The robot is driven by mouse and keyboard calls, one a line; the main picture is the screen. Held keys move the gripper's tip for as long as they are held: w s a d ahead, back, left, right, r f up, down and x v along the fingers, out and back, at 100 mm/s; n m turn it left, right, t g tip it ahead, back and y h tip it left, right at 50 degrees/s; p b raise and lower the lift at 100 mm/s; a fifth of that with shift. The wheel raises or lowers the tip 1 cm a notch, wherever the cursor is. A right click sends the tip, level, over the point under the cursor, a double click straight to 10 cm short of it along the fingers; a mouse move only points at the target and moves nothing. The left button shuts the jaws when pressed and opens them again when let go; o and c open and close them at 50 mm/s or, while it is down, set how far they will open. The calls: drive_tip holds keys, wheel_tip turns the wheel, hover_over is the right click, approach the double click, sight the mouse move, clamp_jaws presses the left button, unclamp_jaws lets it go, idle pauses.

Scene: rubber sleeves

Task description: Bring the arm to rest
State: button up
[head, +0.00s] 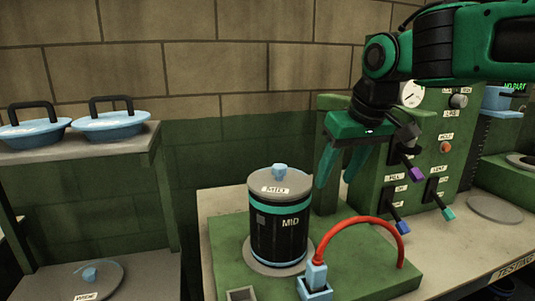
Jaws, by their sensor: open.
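My gripper (336,178) hangs from my green and black arm at the upper right. Its two green fingers point down and are apart, with nothing seen between them. It is above and to the right of a black canister (278,232) marked MID. The canister stands upright on a round plate on the green base, with a grey lid (279,187) marked MID and a light blue knob on top. The fingers look clear of the lid, though the depth between them is hard to judge.
A green machine panel (440,150) with a gauge and several coloured levers stands behind my gripper. A red hose (362,222) arches from a blue connector (316,276) in front. Blue lids (110,122) sit on the left shelf; a lid marked WIDE (85,282) lies below.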

drive_tip(key=s+d+f+m, duration=0.1)
drive_tip(key=s+d+f, duration=0.1)
drive_tip(key=d+f, duration=0.2)
drive_tip(key=s+d+f+m+h, duration=0.1)
drive_tip(key=s+d+f, duration=0.2)
drive_tip(key=d+f, duration=0.2)
drive_tip(key=s+d+f+m, duration=0.1)
drive_tip(key=s+d+f, duration=0.2)
drive_tip(key=d+f, duration=0.2)
drive_tip(key=shift+s+f+m+h, duration=0.15)
drive_tip(key=shift+f+m+h, duration=0.05)
drive_tip(key=shift+f, duration=0.7)
drive_tip(key=shift+s+f+m+h, duration=0.1)
drive_tip(key=shift+f+m+h, duration=0.1)
drive_tip(key=shift+f, duration=0.65)
drive_tip(key=s+d+f+m+g, duration=0.1)
drive_tip(key=s+d+m+g, duration=0.1)
drive_tip(key=s+d, duration=0.3)
drive_tip(key=s+d+m+g, duration=0.2)
drive_tip(key=s+d+m, duration=0.2)
drive_tip(key=s, duration=0.7)
drive_tip(key=shift+s+d+f, duration=0.4)
drive_tip(key=shift+d, duration=0.75)
drive_tip(key=shift+w+f, duration=0.25)
drive_tip(key=shift+w, duration=0.4)
